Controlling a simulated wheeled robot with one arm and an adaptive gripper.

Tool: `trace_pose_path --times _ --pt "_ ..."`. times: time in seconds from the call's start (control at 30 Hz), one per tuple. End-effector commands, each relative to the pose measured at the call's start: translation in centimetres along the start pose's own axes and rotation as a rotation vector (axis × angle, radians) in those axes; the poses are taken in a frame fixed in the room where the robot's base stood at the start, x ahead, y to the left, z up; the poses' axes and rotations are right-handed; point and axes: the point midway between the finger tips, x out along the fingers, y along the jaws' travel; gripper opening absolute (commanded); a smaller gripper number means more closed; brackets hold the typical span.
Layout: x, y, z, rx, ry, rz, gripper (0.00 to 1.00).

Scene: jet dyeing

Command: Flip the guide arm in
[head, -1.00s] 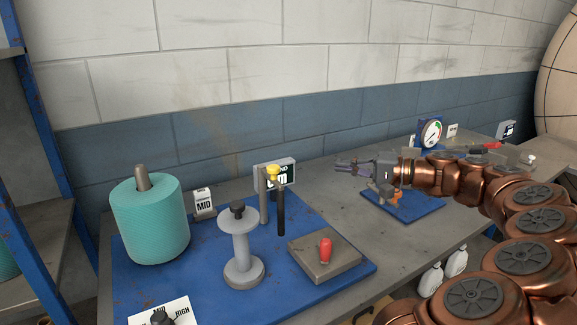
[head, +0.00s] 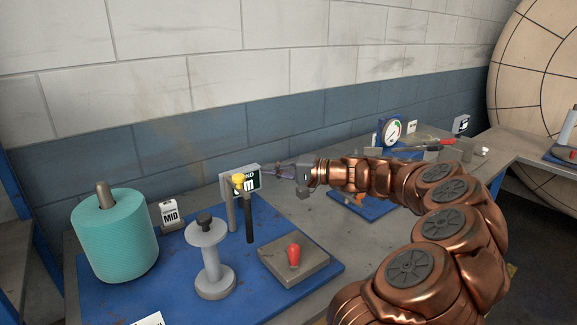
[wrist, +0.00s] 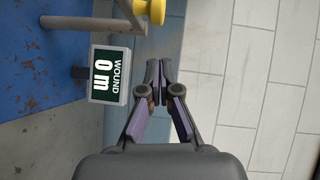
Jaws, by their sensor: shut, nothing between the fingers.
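The guide arm with its yellow roller (head: 238,180) stands beside a grey post (head: 231,214) on the blue board. In the wrist view the yellow roller (wrist: 151,10) and a grey rod (wrist: 95,22) show at the top edge. My gripper (head: 270,171) is shut and empty, just right of the counter display (head: 242,180). The display (wrist: 110,75) reads "WOUND 0 m". In the wrist view my gripper's fingertips (wrist: 158,68) are together, apart from the roller and right of the display.
A gauge (head: 391,131) stands farther right. The wall is close behind.

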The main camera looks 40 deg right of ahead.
Motion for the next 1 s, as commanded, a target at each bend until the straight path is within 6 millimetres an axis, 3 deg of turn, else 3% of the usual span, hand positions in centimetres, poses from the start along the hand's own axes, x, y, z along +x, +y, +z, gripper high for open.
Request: trace_pose_path --times 0.4,1.0 --pt "2.6 0.0 2.5 0.003 0.001 0.000 0.00" --pt "3.2 0.1 3.1 0.000 -0.004 0.000 0.00"
